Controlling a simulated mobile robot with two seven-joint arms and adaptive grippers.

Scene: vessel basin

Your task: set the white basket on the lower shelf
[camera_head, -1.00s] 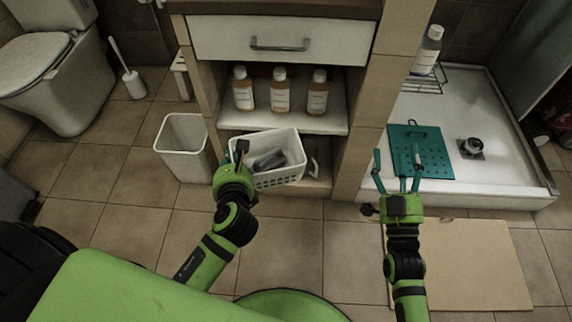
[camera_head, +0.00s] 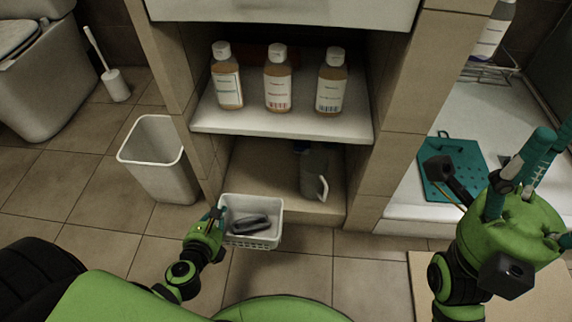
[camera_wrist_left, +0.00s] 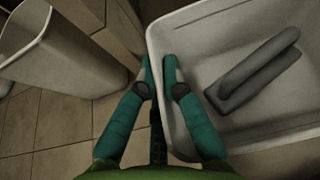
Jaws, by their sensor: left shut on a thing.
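The white basket (camera_head: 252,239) hangs in front of the cabinet, near the front edge of the lower shelf (camera_head: 322,207), with a dark grey object (camera_head: 249,223) inside it. My left gripper (camera_head: 214,220) is shut on the basket's left rim. In the left wrist view its two fingers (camera_wrist_left: 160,85) pinch the wall of the basket (camera_wrist_left: 222,20), and the grey object (camera_wrist_left: 255,70) lies inside. My right gripper (camera_head: 520,195) is raised at the right, close to the head camera, with its fingers apart and nothing between them.
A jug with a white handle (camera_head: 315,174) stands at the right on the lower shelf; the shelf's left part looks clear. Several bottles (camera_head: 277,78) stand on the upper shelf (camera_head: 285,123). A white bin (camera_head: 160,165) stands left of the cabinet.

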